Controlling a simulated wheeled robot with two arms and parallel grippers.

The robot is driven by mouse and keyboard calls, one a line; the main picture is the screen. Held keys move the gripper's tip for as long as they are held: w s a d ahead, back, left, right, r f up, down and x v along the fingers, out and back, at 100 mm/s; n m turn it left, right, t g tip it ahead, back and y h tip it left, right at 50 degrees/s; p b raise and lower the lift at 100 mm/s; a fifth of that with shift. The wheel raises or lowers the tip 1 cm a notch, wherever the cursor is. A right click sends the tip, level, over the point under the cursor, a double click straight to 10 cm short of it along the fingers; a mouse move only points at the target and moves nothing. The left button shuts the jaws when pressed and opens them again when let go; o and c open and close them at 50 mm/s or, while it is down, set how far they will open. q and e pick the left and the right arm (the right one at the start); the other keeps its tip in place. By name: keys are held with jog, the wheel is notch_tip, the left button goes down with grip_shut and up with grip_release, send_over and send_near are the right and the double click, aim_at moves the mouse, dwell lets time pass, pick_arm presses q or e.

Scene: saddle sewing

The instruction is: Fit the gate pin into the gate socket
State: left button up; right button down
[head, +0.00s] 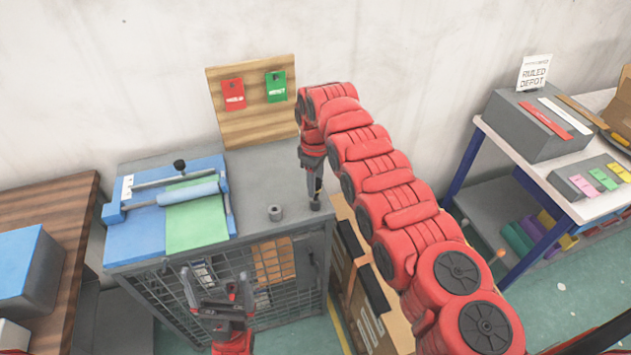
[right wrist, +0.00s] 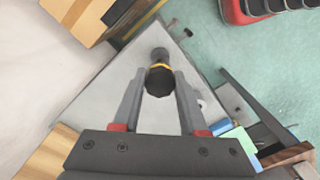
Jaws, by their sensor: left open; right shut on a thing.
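My right gripper (head: 315,192) points down over the right edge of the grey bench top. It is shut on a dark pin with a yellow band (right wrist: 160,80), seen between its fingertips in the right wrist view. The pin's lower end is near the bench top; I cannot tell whether it touches. A short grey hollow cylinder (head: 275,212), possibly the gate socket, stands on the bench left of this gripper. It shows partly beside a finger in the right wrist view (right wrist: 203,104). My left gripper (head: 217,290) is open and empty in front of the mesh-sided bench.
A blue and green board with a roller (head: 188,193) lies on the bench's left half. A wooden board with red and green tags (head: 253,100) stands behind. Cardboard boxes (head: 375,300) are right of the bench. The bench top between board and cylinder is clear.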

jog(key=shift+f+b, duration=0.75)
jog(key=shift+f, duration=0.35)
jog(key=shift+c, duration=1.8)
grip_release()
notch_tip(320, 180, up, 9)
jog(key=shift+a+f+b, duration=0.15)
jog(key=shift+f+b, duration=0.05)
jog(key=shift+b, duration=0.6)
notch_tip(320, 180, up, 9)
jog(key=p, duration=0.8)
jog(key=shift+f, duration=0.15)
